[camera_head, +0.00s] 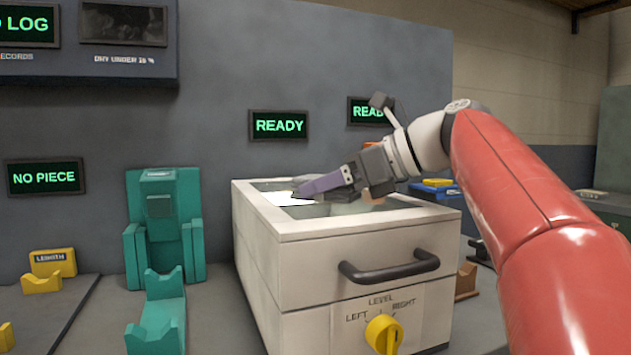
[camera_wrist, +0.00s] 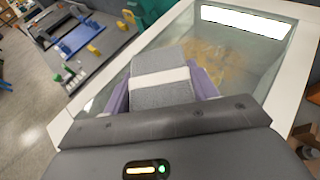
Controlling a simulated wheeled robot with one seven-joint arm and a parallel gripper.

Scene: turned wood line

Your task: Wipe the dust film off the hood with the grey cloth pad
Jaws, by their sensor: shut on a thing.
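The hood (camera_head: 300,228) is a pale box with a clear window on top, a dark front handle and a yellow knob. My gripper (camera_head: 318,187), with purple fingers, is over the window near its far left part. In the wrist view my gripper (camera_wrist: 162,92) is shut on the grey cloth pad (camera_wrist: 160,64), which has a white band across it. The pad is over the window glass; I cannot tell whether it touches. A patchy brownish dust film (camera_wrist: 208,52) shows on the glass beyond the pad, to its upper right.
A teal stand (camera_head: 165,225) is left of the hood, with a yellow block (camera_head: 52,262) farther left. Green-lettered displays (camera_head: 278,125) hang on the wall behind. Blue and yellow items (camera_head: 437,187) lie behind the hood at right. A bright strip (camera_wrist: 245,27) shows on the glass.

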